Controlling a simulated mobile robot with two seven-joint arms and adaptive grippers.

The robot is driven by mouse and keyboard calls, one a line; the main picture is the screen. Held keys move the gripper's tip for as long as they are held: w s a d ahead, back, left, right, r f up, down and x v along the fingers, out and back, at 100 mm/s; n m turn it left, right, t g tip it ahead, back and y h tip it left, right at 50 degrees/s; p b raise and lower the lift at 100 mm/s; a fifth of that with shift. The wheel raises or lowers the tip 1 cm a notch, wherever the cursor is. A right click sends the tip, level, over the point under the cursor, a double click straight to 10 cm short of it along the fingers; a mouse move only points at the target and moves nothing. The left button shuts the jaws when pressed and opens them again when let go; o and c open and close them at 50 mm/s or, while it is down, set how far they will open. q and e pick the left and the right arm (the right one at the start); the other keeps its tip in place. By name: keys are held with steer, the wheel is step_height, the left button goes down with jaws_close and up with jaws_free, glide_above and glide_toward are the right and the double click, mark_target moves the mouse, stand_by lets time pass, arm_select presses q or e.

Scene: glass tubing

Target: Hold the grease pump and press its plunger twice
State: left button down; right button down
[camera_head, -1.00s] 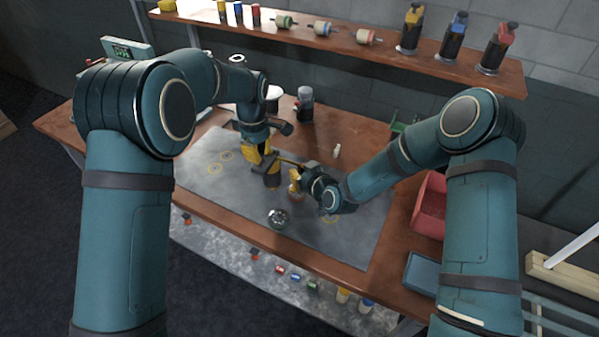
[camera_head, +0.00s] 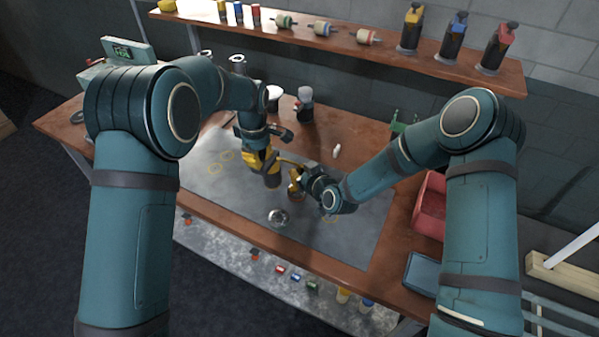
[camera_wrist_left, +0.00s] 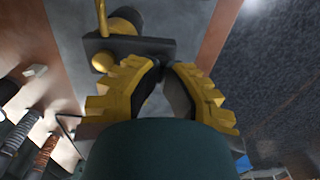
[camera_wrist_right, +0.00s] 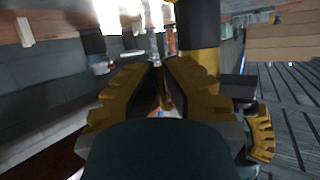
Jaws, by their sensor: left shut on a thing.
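In the left wrist view a dark block with a yellow rounded part and a yellow knob, which I take to be the grease pump (camera_wrist_left: 140,46), lies at the tips of my left gripper (camera_wrist_left: 163,68). The left gripper (camera_head: 268,173) is shut on it above the grey mat. My right gripper (camera_head: 295,186) is close beside it on the right. In the right wrist view its fingers (camera_wrist_right: 163,68) lie close together, and a dark and yellow column (camera_wrist_right: 199,40) stands just beyond them. The plunger is hard to make out, and the arms hide most of the pump in the head view.
A round metallic thing (camera_head: 279,217) sits on the grey mat (camera_head: 335,240) in front of the grippers. A small white bottle (camera_head: 336,151) and a clear-topped container (camera_head: 305,100) stand behind. A red bin (camera_head: 430,205) is at the right. The mat's front right is clear.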

arm_select(q)
steer(key=shift+r, duration=1.3)
steer(key=shift+r, duration=0.1)
steer(key=shift+r, duration=2.9)
step_height(320, 180, up, 12)
arm_select(e)
steer(key=c, duration=1.1)
jaws_free()
steer(key=shift+o, duration=0.2)
